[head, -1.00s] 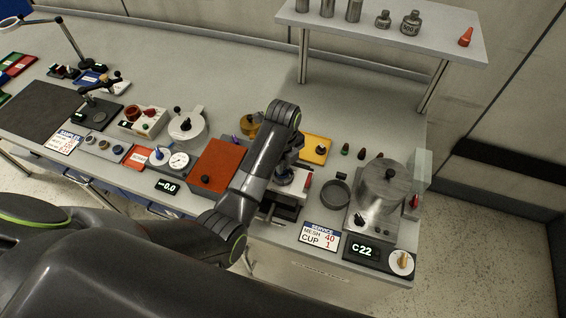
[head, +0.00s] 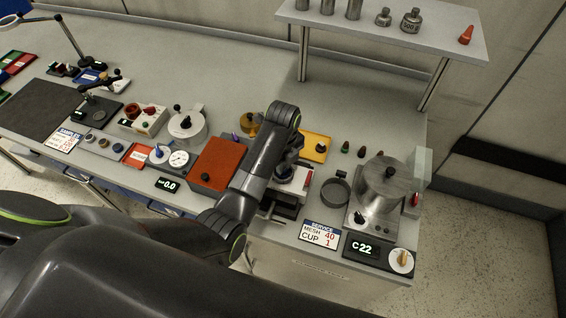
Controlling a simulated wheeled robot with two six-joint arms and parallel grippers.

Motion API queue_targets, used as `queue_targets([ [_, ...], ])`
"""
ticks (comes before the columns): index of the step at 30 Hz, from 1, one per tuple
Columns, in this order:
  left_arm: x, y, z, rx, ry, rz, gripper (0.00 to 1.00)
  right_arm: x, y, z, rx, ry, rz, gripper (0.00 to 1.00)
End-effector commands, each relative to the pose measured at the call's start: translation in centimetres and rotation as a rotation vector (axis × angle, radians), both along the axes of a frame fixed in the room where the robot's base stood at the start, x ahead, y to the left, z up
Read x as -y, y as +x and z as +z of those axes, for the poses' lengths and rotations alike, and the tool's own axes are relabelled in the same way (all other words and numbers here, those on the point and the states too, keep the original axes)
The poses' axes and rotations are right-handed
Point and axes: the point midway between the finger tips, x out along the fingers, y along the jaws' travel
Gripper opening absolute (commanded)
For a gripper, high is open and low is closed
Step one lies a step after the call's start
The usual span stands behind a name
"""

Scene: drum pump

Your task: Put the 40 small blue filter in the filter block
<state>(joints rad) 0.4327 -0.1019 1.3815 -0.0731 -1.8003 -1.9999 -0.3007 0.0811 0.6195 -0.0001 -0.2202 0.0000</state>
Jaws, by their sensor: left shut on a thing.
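My left gripper (head: 284,173) points down over a small pale block (head: 300,185) with a red piece at its right end and a dark part in front, which looks like the filter block. The gripper is shut on a small piece, taken to be the small blue filter. My own wrist and forearm cover most of it, so its colour, mesh mark and exact contact with the block cannot be told. A service card (head: 321,236) in front reads mesh 40, cup 1. My right gripper is not in view.
An orange-red plate (head: 218,163) lies left of my forearm and a yellow tray (head: 317,147) behind the gripper. A dark ring (head: 336,191) and a metal pot (head: 384,186) stand to the right. A display (head: 364,247) reads C22.

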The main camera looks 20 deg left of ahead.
Motion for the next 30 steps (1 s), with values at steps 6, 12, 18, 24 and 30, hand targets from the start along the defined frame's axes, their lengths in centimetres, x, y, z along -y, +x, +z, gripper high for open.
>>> queue_targets([
  [6,0.01,-0.01,-0.02,0.000,0.000,0.000,0.00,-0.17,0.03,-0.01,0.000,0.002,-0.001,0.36],
  [12,0.01,-0.01,-0.01,0.000,0.000,0.000,0.20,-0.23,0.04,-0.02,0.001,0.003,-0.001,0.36],
  [18,0.01,0.00,-0.01,0.000,0.000,0.000,0.38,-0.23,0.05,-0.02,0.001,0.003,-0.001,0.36],
  [24,0.00,0.00,-0.01,0.000,0.000,0.000,0.38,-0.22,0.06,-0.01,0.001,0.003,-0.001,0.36],
  [30,0.00,0.00,-0.01,0.000,0.000,0.000,0.38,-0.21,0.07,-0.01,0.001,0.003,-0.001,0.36],
])
